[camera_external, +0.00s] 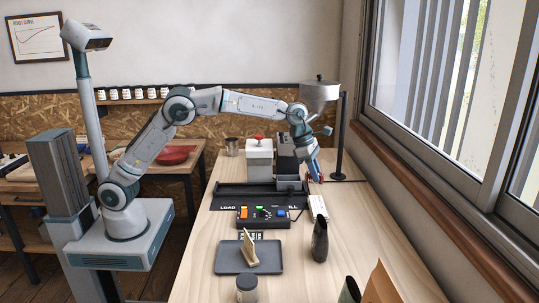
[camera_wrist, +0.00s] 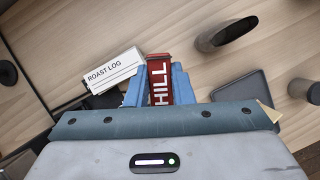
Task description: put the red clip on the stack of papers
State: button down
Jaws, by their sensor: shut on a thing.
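The red clip (camera_wrist: 160,85), with white letters reading "HILL", sits between the blue fingers of my gripper (camera_wrist: 159,92) in the wrist view. My gripper is shut on it. In the external view my gripper (camera_external: 315,174) points down over the right part of the table, with a little red showing at its fingers. The stack of papers (camera_wrist: 115,72), white and headed "ROAST LOG", lies just left of the clip in the wrist view. In the external view the stack (camera_external: 317,207) lies in front of my gripper. The clip appears apart from the papers, above the table.
A dark upright vessel (camera_external: 320,240) stands just in front of the papers. A control panel (camera_external: 262,215) with coloured buttons is to their left. A grey tray (camera_external: 225,262) holds a tan wedge, with a jar (camera_external: 247,289) nearby. A hopper stand (camera_external: 340,140) rises behind my gripper.

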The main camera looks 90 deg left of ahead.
notch_tip(320, 180, down, 5)
jog(key=p, duration=0.3)
send_over(326, 210)
jog(key=s, duration=0.2)
jog(key=f, duration=0.7)
jog(key=shift+w+a, duration=0.15)
jog(key=shift+w, duration=0.05)
jog(key=shift+f+p, duration=0.4)
jog(key=shift+f, duration=1.7)
jog(key=shift+f, duration=0.1)
jog(key=c, duration=1.3)
grip_release()
jog(key=shift+o, duration=0.2)
